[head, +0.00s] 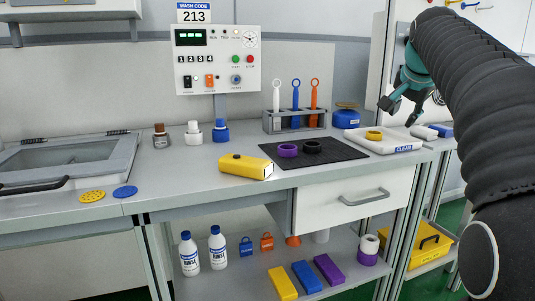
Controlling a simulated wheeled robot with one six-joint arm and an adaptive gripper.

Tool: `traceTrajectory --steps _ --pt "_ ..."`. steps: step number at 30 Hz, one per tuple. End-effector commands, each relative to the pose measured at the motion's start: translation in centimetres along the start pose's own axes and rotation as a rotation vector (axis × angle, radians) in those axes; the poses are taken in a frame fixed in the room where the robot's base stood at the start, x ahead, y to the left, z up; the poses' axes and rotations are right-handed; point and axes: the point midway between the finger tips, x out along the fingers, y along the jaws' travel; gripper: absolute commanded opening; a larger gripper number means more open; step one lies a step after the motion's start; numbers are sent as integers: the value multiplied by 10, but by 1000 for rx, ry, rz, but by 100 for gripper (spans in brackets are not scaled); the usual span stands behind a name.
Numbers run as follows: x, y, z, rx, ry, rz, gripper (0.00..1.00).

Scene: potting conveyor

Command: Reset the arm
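My gripper (398,112) is in the upper right of the head view, at the end of my dark ribbed arm. A yellow ring (374,135) lies on the tray's left part.
A dark mat (330,160) holds a purple ring (288,150) and a black ring (312,146). A rack (280,124) with several hanging tools and a blue jar (346,117) stand behind. A yellow block-like case (240,166) lies near the counter's front edge.

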Motion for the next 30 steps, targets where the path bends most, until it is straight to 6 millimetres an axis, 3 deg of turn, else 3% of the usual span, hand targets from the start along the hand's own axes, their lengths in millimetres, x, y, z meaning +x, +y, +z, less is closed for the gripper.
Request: traceTrajectory --steps 6,12,17,23,30 --pt "9 -2 4 -129 2 -7 36" --pt "40 16 27 -232 -49 27 36" --pt "54 35 50 -308 -90 49 36" --pt "61 67 101 -434 -156 66 36" --pt "49 126 204 -640 -256 60 36"
